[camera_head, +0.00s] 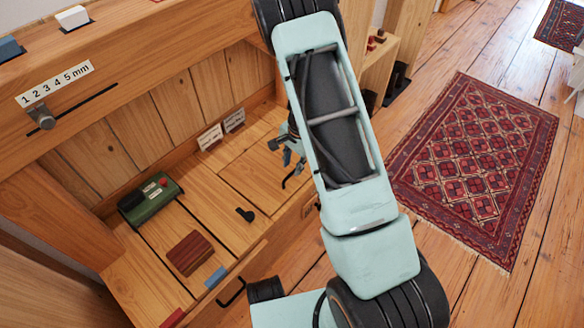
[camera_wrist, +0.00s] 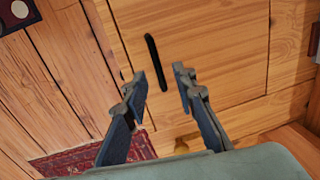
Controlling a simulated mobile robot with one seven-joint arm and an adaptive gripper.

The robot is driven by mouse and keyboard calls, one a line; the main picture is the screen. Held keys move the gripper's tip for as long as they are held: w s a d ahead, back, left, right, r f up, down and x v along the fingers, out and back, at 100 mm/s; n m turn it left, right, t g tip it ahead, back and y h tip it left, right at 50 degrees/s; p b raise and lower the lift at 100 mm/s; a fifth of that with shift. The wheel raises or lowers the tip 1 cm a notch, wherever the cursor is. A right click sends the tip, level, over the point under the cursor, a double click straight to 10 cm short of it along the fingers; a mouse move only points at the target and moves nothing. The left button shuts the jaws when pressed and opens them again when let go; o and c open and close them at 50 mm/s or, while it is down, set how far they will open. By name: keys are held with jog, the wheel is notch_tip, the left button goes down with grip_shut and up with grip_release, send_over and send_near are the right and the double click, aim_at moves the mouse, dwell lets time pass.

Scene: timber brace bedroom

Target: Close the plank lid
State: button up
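The bench top of pale planks has a panel (camera_head: 258,168) outlined by dark seams in the head view. It looks flush with the planks around it, and I cannot tell for sure that it is the plank lid. My gripper (camera_head: 290,163) is above this panel, partly hidden behind my arm. In the wrist view my gripper (camera_wrist: 162,88) is open and empty, its two fingers apart. A long dark slot or handle (camera_wrist: 155,62) on a pale wooden panel (camera_wrist: 215,45) shows beyond the fingertips. I cannot tell any contact.
A green box (camera_head: 150,197), a dark red ribbed block (camera_head: 190,253), a blue block (camera_head: 215,277) and a black knob (camera_head: 245,214) are on the bench. A black handle (camera_head: 232,292) is on its front. A red patterned rug (camera_head: 475,165) lies on the plank floor.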

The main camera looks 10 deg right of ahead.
notch_tip(320, 180, up, 10)
jog(key=s, duration=0.1)
jog(key=shift+d, duration=0.4)
jog(key=shift+s+f, duration=0.1)
jog(key=shift+f, duration=0.05)
